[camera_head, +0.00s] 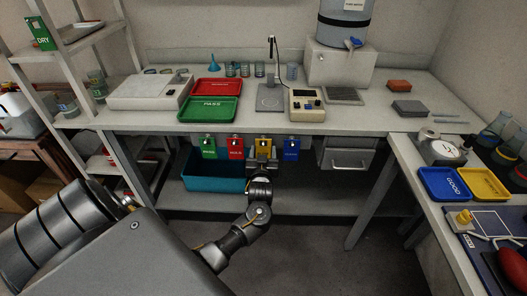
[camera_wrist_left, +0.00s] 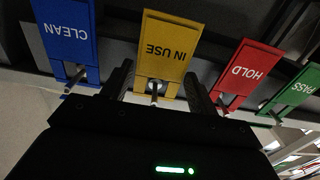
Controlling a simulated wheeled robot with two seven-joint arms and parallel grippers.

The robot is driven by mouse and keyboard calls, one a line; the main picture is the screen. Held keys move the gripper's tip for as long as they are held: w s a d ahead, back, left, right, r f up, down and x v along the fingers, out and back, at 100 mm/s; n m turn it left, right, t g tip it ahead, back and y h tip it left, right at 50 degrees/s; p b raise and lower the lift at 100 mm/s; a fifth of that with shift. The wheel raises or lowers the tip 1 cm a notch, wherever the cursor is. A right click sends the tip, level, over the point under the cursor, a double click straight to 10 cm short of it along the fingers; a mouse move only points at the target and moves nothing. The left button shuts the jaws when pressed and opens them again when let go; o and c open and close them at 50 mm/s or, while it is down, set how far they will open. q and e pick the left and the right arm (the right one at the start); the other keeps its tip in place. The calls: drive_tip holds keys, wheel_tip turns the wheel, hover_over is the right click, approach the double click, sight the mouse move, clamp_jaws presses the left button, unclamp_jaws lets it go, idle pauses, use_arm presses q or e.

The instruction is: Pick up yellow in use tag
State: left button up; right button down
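The yellow IN USE tag (camera_head: 264,143) hangs on the front edge of the bench, between the red HOLD tag (camera_head: 236,148) and the blue CLEAN tag (camera_head: 291,150). My left gripper (camera_head: 262,163) is right at it and covers its lower part in the head view. In the left wrist view the yellow tag (camera_wrist_left: 168,45) appears upside down, with a metal peg at its end. My left gripper's fingers (camera_wrist_left: 158,88) are apart, one on each side of the tag's peg end; I cannot tell whether they touch it. My right gripper is not in view.
The green PASS tag (camera_head: 208,148) hangs at the far left of the row. The neighbouring tags are close on both sides. A teal bin (camera_head: 213,180) stands on the lower shelf. Red (camera_head: 211,88) and green (camera_head: 208,110) trays and a balance lie on the bench (camera_head: 155,122).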

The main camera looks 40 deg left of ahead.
use_arm(q)
drive_tip(key=c, duration=0.5)
drive_tip(key=shift+r, duration=0.4)
drive_tip(key=v, duration=1.8)
drive_tip(key=shift+r+b, duration=0.35)
drive_tip(key=shift+r, duration=0.05)
